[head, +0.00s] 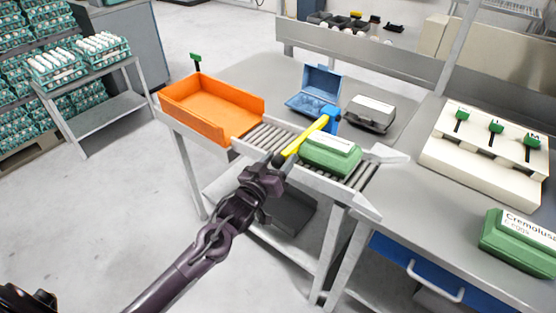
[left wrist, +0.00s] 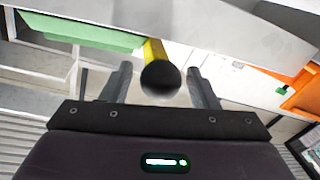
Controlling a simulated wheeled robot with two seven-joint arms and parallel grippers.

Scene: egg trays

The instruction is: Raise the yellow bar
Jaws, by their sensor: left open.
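The yellow bar (head: 306,138) lies across the roller conveyor in the head view, beside a green egg carton. A blue mount (head: 329,112) is at its far end and a dark round knob is at its near end. My left gripper (head: 277,162) is at the knob end. In the left wrist view the black knob (left wrist: 161,78) sits between the two open fingers of the gripper (left wrist: 160,85), with the yellow bar (left wrist: 154,50) running away behind it. Gaps show between the knob and both fingers. My right gripper does not show clearly in either view.
The green carton (head: 330,154) sits on the rollers (head: 362,176) right of the bar. An orange tray (head: 208,107) is to the left. The floor left of the conveyor is clear.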

